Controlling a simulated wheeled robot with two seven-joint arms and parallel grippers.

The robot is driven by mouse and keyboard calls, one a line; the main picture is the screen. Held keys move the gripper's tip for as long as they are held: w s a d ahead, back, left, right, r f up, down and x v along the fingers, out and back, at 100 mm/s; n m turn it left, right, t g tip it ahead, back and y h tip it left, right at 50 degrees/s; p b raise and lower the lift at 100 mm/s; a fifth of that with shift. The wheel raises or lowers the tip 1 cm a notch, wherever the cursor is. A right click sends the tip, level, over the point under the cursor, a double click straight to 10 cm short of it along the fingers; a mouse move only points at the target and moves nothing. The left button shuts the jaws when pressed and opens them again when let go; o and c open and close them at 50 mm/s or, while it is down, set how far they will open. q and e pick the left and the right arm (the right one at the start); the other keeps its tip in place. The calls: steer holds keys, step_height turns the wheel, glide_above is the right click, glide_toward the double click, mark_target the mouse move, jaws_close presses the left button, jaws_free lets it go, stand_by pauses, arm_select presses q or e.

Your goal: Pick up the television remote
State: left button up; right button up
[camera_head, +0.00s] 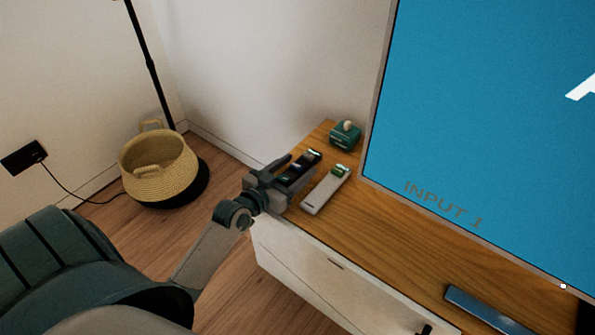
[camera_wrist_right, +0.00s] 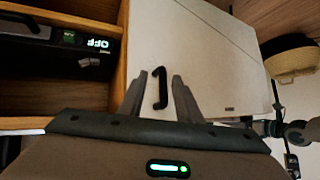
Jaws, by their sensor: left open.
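A dark remote-like device (camera_head: 307,163) with a pale end lies on the wooden top of the TV cabinet. A pale grey remote-like device (camera_head: 322,194) with a green patch at its far end lies beside it, to the right. I cannot tell for sure which is the television remote. My left gripper (camera_head: 291,170) is open at the cabinet's left end, its fingers at the near part of the dark device, partly hiding it. Whether they touch it is unclear. My right gripper (camera_wrist_right: 158,75) is open and empty in the right wrist view, in front of a white cabinet front with a black handle (camera_wrist_right: 160,88).
A small green box (camera_head: 345,136) with a pale knob stands behind the devices. The large television (camera_head: 470,120) rises at the right. A long blue-grey bar (camera_head: 485,309) lies near the cabinet's front edge. A woven basket (camera_head: 158,168) and a lamp pole (camera_head: 150,70) stand left.

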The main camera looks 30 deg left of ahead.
arm_select(q)
steer(key=shift+w+f, duration=0.1)
steer(key=shift+w, duration=0.4)
arm_select(e)
steer(key=shift+w+a+r, duration=0.1)
steer(key=shift+w+r, duration=0.1)
arm_select(q)
steer(key=c, duration=1.2)
steer(key=shift+c, duration=0.2)
